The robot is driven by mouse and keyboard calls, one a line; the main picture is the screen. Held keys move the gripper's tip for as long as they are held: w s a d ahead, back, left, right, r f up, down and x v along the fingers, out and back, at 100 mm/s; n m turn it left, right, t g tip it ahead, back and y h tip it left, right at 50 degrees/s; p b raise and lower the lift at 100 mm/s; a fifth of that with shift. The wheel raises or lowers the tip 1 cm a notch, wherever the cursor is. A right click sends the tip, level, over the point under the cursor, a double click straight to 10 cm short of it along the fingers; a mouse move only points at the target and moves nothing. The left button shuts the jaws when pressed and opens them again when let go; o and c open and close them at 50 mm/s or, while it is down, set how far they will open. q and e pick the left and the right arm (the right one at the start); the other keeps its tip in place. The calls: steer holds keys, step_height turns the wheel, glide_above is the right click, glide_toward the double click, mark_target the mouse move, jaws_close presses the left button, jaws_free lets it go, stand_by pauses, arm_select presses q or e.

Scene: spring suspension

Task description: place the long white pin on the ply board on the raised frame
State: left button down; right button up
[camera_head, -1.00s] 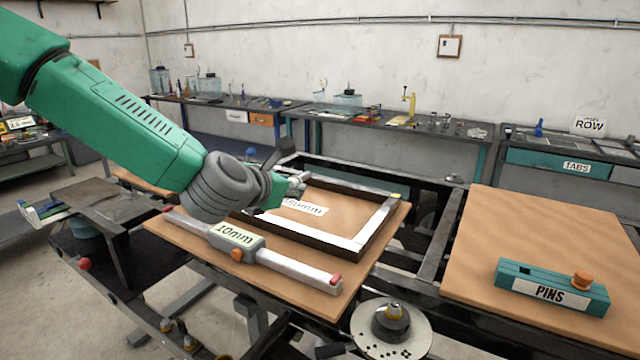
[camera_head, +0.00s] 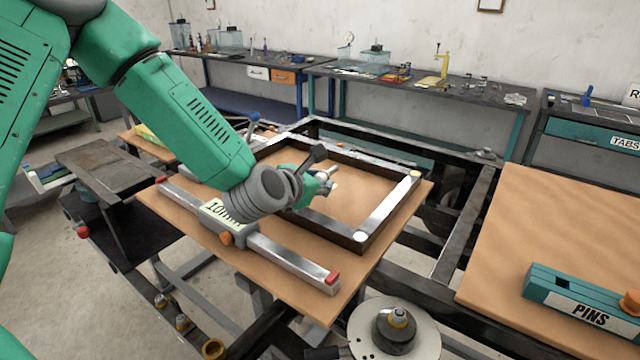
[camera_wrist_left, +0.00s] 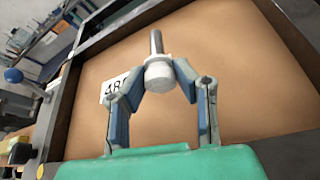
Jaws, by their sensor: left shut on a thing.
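My left gripper (camera_head: 322,184) reaches over the near ply board (camera_head: 280,288), inside a dark rectangular frame (camera_head: 391,208) with silver top strips. In the left wrist view, my left gripper (camera_wrist_left: 160,76) is shut on a pin (camera_wrist_left: 158,72) with a white round head and a grey shaft. The head sits between the fingertips and the shaft points away from the palm. It appears to be above the bare board; the exact gap is unclear. The board rests on a raised black steel frame (camera_head: 455,235). My right gripper is not in view.
A silver bar gauge (camera_head: 292,262) with red ends lies along the board's front. A teal PINS block (camera_head: 580,300) stands on another ply board (camera_head: 540,220) at right. A round disc fixture (camera_head: 397,328) is at the front. A "48" label (camera_wrist_left: 113,88) lies inside the frame.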

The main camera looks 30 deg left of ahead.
arm_select(q)
steer(key=shift+a+f, duration=0.1)
steer(key=shift+f, duration=0.5)
steer(key=shift+f+b, duration=0.6)
steer(key=shift+b, duration=0.1)
steer(key=c, duration=1.3)
jaws_free()
steer(key=shift+r, duration=0.1)
